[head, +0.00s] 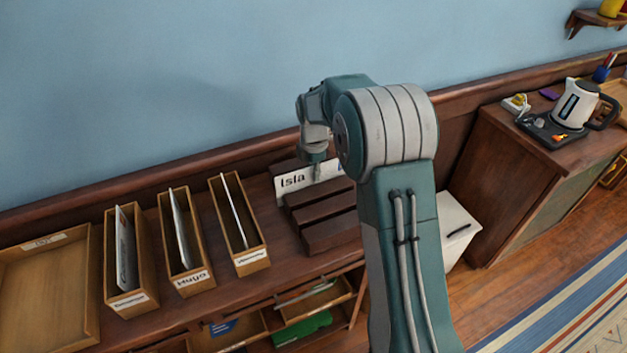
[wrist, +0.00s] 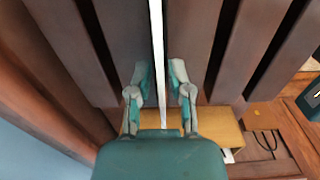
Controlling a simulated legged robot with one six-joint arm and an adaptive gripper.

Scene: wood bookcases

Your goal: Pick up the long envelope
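A long white envelope (head: 292,183) marked "Isla" stands on edge in a dark slatted wooden rack (head: 331,234) on the sideboard. Part of it is hidden behind my arm and gripper. My gripper (head: 317,172) is at its top edge. In the wrist view the envelope (wrist: 157,45) shows as a thin white upright strip between the two fingers of my gripper (wrist: 160,72). The fingers are apart, one on each side, with a gap to the strip on both sides. The rack's slats (wrist: 205,40) lie on either side.
Three narrow labelled wooden boxes (head: 142,303) holding upright envelopes stand left of the rack. A shallow wooden tray (head: 45,300) is at far left. The wall (head: 180,80) is close behind. A kettle (head: 577,104) stands on a cabinet at right.

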